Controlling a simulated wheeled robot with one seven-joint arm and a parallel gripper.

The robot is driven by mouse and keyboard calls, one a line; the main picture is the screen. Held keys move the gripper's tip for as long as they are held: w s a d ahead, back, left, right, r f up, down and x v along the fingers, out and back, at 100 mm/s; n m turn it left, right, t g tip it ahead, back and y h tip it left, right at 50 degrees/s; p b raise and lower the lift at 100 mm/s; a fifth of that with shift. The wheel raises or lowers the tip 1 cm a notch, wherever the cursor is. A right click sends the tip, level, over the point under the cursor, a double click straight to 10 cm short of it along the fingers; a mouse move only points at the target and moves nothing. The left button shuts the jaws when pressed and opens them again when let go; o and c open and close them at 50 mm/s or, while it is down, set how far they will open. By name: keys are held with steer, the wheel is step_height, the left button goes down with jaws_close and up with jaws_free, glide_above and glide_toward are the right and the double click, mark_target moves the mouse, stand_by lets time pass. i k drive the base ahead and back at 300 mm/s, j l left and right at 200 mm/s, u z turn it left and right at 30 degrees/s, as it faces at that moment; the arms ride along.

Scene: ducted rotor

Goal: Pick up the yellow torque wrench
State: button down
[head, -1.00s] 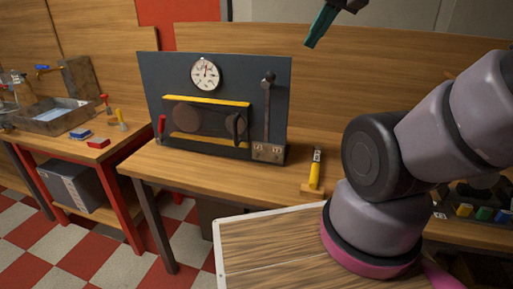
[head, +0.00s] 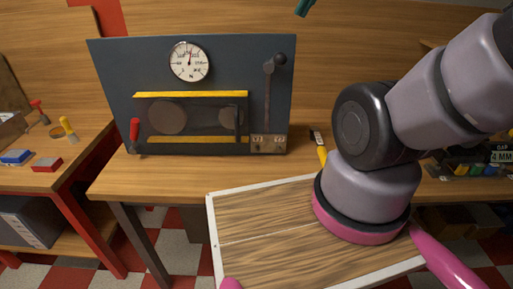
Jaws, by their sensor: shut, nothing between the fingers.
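A yellow-handled tool with a dark and silver head, which looks like the torque wrench (head: 322,154), is on the wooden bench right of the dark panel. My arm hides its lower part. My gripper (head: 304,8) shows only as a teal fingertip at the top edge, well above and slightly left of the wrench. It is shut and empty, and most of it is out of view.
The dark panel (head: 110,90) with a gauge (head: 190,61), a lever (head: 269,95) and a red handle (head: 134,130) stands on the bench (head: 170,180). A side table at left holds a yellow-handled tool (head: 68,128) and red and blue blocks. Several coloured items lie at far right.

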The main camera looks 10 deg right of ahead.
mark_target(314, 130)
steer(key=j+z, duration=0.85)
steer(key=j, duration=0.2)
steer(key=k+j+z, duration=0.15)
steer(key=j+z, duration=0.25)
steer(key=j, duration=0.15)
